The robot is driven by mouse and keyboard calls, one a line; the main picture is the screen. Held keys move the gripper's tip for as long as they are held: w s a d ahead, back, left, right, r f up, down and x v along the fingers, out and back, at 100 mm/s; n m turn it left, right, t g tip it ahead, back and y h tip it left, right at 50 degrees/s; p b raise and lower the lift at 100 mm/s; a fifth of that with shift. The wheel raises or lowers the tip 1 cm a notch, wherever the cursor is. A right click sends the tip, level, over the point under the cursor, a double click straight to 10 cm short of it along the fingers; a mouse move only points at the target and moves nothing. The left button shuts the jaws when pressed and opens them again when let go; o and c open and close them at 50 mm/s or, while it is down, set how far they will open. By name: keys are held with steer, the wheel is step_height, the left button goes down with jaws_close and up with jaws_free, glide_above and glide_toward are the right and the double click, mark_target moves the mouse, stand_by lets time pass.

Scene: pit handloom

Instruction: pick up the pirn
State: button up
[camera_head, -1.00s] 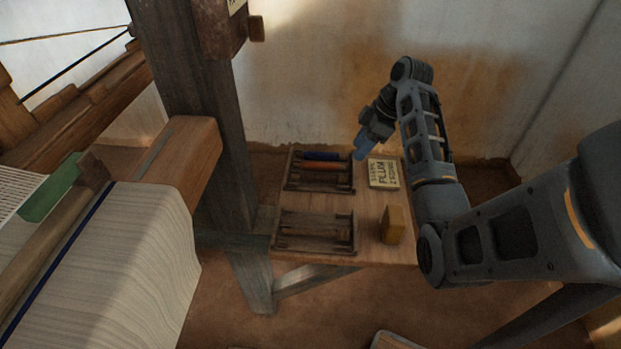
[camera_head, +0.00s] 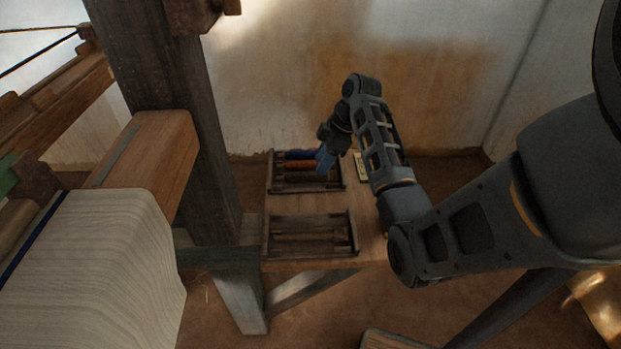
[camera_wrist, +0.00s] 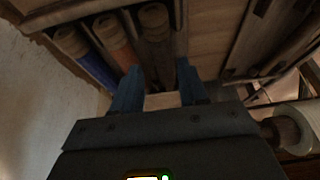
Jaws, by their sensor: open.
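Pirns lie side by side in the back tray (camera_head: 272,172) on a small wooden bench. One is wound blue (camera_head: 297,154) and one rust-orange (camera_head: 300,166); a dull brown one is nearest. In the wrist view the blue pirn (camera_wrist: 96,68) is at left, the orange pirn (camera_wrist: 118,44) beside it, and the brown pirn (camera_wrist: 154,30) at right, ahead of the fingers. My gripper (camera_head: 325,160) is over the right end of this tray, its blue fingers apart. In the wrist view my gripper (camera_wrist: 160,70) is empty, and the brown pirn lines up with its gap.
A second wooden tray (camera_head: 310,255) with dull sticks or pirns sits nearer on the bench (camera_head: 290,203). A label card (camera_head: 362,166) lies right of the back tray, partly behind my arm. A thick loom post (camera_head: 185,110) and cloth roll (camera_head: 100,260) stand left.

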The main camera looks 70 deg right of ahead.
mark_target(313, 174)
steer(key=x, duration=0.5)
steer(key=shift+w+a+r, duration=0.15)
steer(key=shift+w+a, duration=0.05)
jaws_close()
